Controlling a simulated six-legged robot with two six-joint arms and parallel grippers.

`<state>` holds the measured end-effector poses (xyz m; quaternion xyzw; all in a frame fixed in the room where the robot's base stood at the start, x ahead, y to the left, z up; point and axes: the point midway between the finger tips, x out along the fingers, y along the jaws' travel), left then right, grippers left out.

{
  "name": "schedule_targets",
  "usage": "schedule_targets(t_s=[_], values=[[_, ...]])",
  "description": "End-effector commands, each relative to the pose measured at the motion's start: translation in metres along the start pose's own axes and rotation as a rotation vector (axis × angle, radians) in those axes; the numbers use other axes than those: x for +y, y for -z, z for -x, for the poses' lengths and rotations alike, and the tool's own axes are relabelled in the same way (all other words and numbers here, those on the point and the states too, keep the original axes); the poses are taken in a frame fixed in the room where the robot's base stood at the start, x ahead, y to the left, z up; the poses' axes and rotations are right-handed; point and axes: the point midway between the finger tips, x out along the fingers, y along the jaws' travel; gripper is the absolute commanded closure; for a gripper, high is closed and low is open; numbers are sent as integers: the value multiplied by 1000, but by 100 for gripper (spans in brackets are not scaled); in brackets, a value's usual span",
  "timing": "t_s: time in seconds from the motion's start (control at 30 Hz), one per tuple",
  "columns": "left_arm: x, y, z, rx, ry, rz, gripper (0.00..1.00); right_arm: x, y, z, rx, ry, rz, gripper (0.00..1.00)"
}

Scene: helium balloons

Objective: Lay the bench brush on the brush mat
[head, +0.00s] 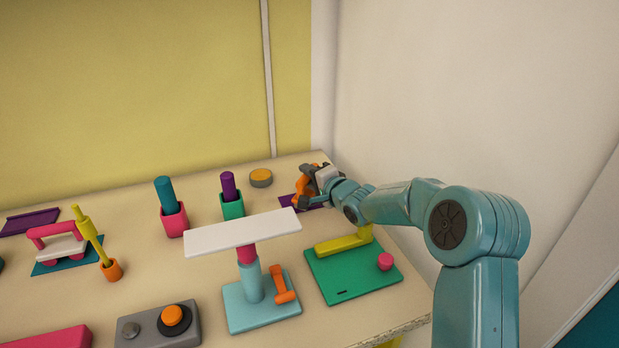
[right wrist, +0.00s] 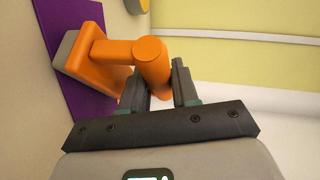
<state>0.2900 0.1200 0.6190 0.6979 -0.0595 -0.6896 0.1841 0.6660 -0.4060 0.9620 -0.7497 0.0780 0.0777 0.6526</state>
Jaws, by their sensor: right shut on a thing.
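The bench brush (head: 303,188) is orange with a grey underside. In the right wrist view its orange handle (right wrist: 152,62) lies between the fingers of my right gripper (right wrist: 158,84), which is shut on it. In the head view my right gripper (head: 306,190) is at the back right of the bench, over the purple brush mat (head: 288,201). The mat also shows in the right wrist view (right wrist: 76,100), with the brush's grey side facing it. The brush is at the mat, touching or very close; I cannot tell which. My left gripper is out of view.
A round orange-topped tin (head: 261,178) and a green cup (head: 232,206) with a purple stick stand left of the mat. A white-topped stand (head: 243,233) and a green board (head: 352,278) are nearer the front. A wall rises close on the right.

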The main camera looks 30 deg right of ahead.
Motion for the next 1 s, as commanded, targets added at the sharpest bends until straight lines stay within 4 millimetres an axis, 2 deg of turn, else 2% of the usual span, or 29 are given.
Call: schedule_targets(t_s=[0.2, 0.23, 0.3, 0.67, 0.77, 1.0], values=[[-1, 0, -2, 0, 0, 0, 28, 3, -1, -1, 0, 0, 0, 100], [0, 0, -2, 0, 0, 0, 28, 3, -1, -1, 0, -1, 0, 64], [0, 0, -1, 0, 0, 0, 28, 3, -1, 0, -1, -1, 0, 45], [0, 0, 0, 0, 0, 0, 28, -1, 0, 3, 0, 0, 0, 45], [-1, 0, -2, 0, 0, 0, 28, 0, 1, 18, 1, -2, 0, 45], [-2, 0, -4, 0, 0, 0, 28, -1, 1, 75, 2, -1, 0, 45]])
